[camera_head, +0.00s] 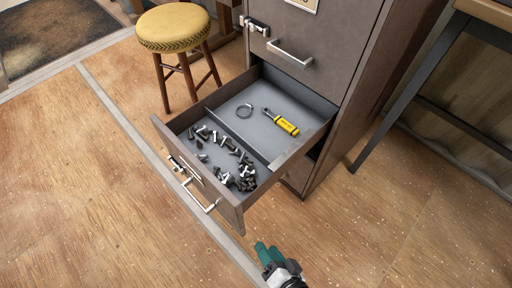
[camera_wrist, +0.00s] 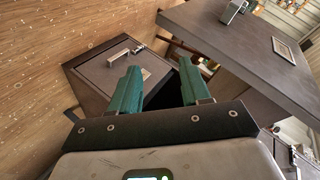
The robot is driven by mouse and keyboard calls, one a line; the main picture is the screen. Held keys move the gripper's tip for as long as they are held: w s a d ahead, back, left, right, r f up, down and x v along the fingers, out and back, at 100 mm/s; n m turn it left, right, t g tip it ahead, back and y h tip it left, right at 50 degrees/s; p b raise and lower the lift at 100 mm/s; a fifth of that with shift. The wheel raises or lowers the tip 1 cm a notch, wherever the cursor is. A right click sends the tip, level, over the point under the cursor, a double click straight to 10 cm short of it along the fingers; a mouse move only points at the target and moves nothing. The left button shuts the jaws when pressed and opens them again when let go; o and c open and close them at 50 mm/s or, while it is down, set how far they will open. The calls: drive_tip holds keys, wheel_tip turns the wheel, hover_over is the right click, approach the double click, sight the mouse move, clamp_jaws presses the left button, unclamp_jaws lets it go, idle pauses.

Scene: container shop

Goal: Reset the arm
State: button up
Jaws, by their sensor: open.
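My gripper (camera_head: 266,252) is at the bottom of the head view, in front of the open drawer and apart from it. In the wrist view its two green fingers (camera_wrist: 160,90) are spread apart with nothing between them. Beyond them the wrist view shows the drawer's front with its handle (camera_wrist: 124,52).
A grey cabinet (camera_head: 325,70) has its drawer (camera_head: 237,217) pulled out. A yellow stool (camera_head: 173,27) stands at the left. The wooden floor at lower left is clear.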

drive_tip(key=s+d+r+n+g+h, duration=0.2)
drive_tip(key=d+r+g, duration=0.1)
drive_tip(key=d, duration=0.5)
drive_tip(key=s+d+r+n+g+h, duration=0.1)
drive_tip(key=s+d+r+g+h, duration=0.15)
drive_tip(key=d, duration=0.55)
drive_tip(key=s+d+r+n+g+h, duration=0.2)
drive_tip(key=d+g, duration=0.2)
drive_tip(key=d, duration=0.3)
wheel_tip(320, 180, up, 25)
drive_tip(key=p, duration=2.4)
drive_tip(key=shift+s+d, duration=0.4)
